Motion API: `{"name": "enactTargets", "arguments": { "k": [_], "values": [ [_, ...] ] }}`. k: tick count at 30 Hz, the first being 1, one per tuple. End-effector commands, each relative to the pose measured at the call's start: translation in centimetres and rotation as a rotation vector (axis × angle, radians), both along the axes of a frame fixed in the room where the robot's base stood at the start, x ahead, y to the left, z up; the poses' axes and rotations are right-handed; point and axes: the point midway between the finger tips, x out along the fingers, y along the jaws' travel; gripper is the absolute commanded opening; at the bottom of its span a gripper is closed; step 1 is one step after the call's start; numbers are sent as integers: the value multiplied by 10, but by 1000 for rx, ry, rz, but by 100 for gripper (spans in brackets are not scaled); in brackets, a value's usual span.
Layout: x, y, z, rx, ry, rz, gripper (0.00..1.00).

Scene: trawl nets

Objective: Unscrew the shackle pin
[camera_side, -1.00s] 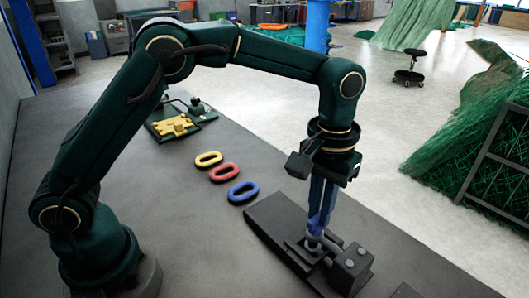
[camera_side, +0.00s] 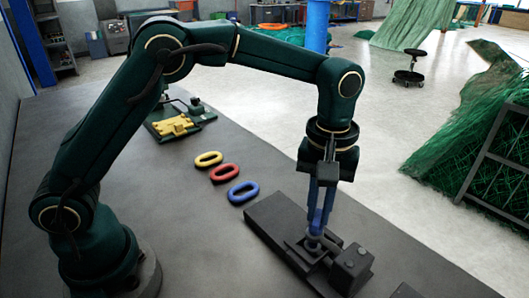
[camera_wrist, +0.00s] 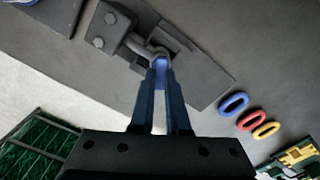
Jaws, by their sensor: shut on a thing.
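The shackle (camera_wrist: 138,43) sits in a dark grey clamp fixture (camera_side: 350,268) on a dark base plate (camera_side: 270,222). The shackle pin (camera_wrist: 160,62) has a blue head that shows between my fingertips in the wrist view. My gripper (camera_side: 315,236) points straight down over the fixture, its blue fingers shut on the pin at the shackle. The fingers hide part of the pin, and its thread cannot be seen.
Blue (camera_side: 243,192), red (camera_side: 224,172) and yellow (camera_side: 208,159) oval links lie in a row on the bench (camera_side: 170,215), left of the fixture. A yellow part on a green fixture (camera_side: 175,126) stands farther back. Bench around the links is clear.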

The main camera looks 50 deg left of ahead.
Motion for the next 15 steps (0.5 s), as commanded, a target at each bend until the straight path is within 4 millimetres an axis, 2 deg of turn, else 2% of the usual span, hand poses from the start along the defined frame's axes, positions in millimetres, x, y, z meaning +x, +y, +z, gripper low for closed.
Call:
{"name": "enactTargets", "arguments": {
  "k": [7,8,9,10,15],
  "values": [
    [0,0,-1,0,0,2,0],
    [0,0,-1,0,0,2,21],
    [0,0,-1,0,0,2,36],
    [0,0,-1,0,0,2,44],
    [0,0,-1,0,0,1,44]
  ]
}}
